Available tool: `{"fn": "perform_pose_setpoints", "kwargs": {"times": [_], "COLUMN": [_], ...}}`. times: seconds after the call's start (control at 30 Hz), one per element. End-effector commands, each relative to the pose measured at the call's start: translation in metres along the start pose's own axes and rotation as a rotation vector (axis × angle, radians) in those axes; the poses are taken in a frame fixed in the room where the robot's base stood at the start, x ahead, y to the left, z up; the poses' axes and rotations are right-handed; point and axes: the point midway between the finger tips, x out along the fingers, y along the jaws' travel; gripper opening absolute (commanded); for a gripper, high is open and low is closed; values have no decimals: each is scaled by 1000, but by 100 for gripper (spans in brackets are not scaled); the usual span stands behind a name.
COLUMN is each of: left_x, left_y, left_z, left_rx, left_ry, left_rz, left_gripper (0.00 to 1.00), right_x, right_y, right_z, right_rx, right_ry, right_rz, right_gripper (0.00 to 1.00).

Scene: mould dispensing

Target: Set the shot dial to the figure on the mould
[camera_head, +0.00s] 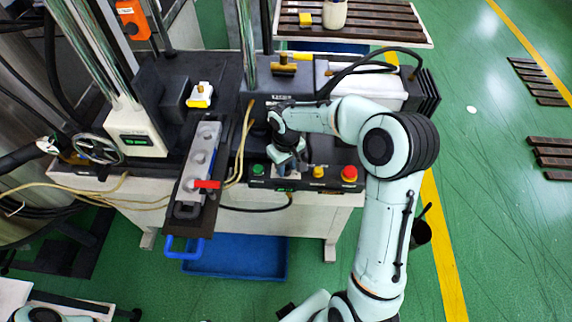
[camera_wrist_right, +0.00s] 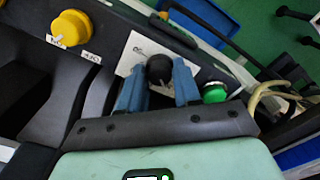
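The shot dial (camera_wrist_right: 159,69) is a black round knob on a white plate (camera_wrist_right: 137,50) on the front panel. My right gripper (camera_wrist_right: 160,82) has its two blue fingers on either side of the dial, and the knob fills the gap between them. In the head view my right gripper (camera_head: 287,163) reaches down to the panel and hides most of the dial. The mould (camera_head: 205,143) is a long grey block with round recesses and a red piece (camera_head: 207,184) near its front end. I cannot read any figure on it.
Beside the dial on the panel are a green button (camera_head: 258,169), a yellow knob (camera_head: 318,172) and a red button (camera_head: 349,174). A handwheel (camera_head: 97,149) and a small display (camera_head: 135,139) are at left. A blue tray (camera_head: 240,262) lies below.

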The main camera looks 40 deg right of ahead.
Motion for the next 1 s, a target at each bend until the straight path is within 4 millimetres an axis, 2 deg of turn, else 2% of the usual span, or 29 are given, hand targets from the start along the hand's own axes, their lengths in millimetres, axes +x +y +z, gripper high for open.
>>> {"fn": "perform_pose_setpoints", "kwargs": {"times": [0.27, 0.43, 1.0], "left_x": [2, 8, 29], "left_y": [-1, -4, -16], "left_z": [1, 4, 15], "left_rx": [-1, -2, -8], "left_ry": [-2, -6, -21], "left_rz": [-1, -2, -7], "left_gripper": [43, 43, 43], "right_x": [0, 1, 1], "right_y": [0, 0, 0], "right_z": [0, 0, 0], "right_rx": [28, 104, 613], "right_ry": [1, 2, 2], "right_rz": [0, 1, 0], "right_gripper": [2, 2, 2]}}
